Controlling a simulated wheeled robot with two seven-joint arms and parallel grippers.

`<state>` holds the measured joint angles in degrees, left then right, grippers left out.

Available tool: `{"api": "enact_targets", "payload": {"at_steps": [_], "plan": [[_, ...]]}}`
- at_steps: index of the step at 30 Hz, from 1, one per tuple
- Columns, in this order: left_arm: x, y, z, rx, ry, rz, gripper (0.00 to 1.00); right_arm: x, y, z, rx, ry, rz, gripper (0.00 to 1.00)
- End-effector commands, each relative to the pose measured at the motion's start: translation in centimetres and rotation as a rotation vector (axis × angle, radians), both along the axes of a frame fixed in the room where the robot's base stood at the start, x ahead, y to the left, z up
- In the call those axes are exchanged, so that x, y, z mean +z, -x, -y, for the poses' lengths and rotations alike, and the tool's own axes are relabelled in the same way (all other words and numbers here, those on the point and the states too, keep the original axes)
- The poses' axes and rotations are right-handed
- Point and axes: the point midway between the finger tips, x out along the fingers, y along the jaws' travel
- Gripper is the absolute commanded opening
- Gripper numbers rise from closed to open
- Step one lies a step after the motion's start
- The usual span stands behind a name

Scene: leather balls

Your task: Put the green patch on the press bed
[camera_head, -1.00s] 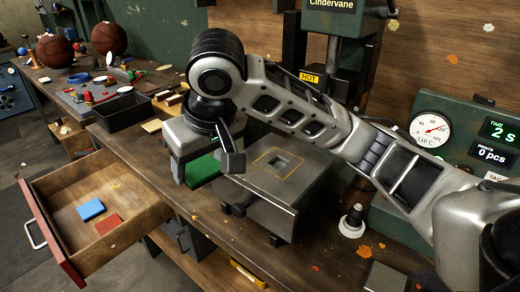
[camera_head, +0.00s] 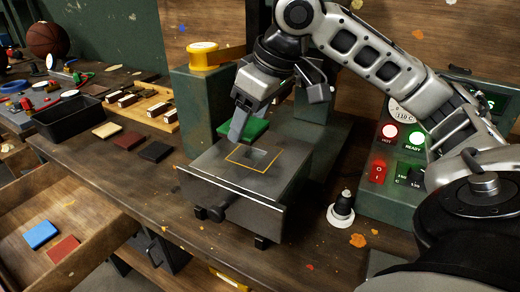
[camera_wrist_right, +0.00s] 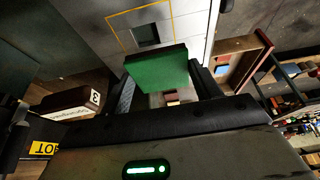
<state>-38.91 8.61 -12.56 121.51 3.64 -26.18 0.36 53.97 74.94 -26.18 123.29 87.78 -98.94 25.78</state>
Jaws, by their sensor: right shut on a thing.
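The green patch (camera_head: 254,129) is a flat green block held by my right gripper (camera_head: 246,122). The gripper is shut on it, just above the back edge of the yellow outline. The patch also shows between the fingers in the right wrist view (camera_wrist_right: 157,69). The press bed (camera_head: 232,197) is a grey metal block with a yellow square outline and a small dark recess on top. In the right wrist view the outline on the bed (camera_wrist_right: 180,27) lies beyond the patch. I cannot tell whether the patch touches the bed. My left gripper is not in view.
An open drawer (camera_head: 92,222) at the left holds a blue patch (camera_head: 40,235) and a red patch (camera_head: 62,249). A black bin (camera_head: 68,118) and several loose patches lie on the bench. A white-based knob (camera_head: 341,211) stands right of the bed, before the control panel (camera_head: 385,180).

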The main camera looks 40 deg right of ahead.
Motion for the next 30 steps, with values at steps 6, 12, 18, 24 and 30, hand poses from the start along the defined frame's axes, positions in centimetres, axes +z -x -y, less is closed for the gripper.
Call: {"api": "enact_targets", "payload": {"at_steps": [6, 12, 18, 24, 30], "plan": [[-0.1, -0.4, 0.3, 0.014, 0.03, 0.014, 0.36, -1.6, 0.5, 1.1, -0.002, 0.0, 0.0, 0.4], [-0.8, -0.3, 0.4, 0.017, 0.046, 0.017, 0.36, -4.4, 0.8, 1.7, 0.0, 0.001, -0.001, 0.4], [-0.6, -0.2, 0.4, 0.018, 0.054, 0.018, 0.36, -5.2, 0.7, 1.6, 0.001, 0.0, 0.002, 0.4], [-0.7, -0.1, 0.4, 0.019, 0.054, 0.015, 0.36, -5.2, 0.7, 1.6, 0.001, 0.0, 0.002, 0.4], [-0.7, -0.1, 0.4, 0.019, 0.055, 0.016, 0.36, -5.3, 0.7, 1.6, 0.001, -0.001, 0.001, 0.85]]}}
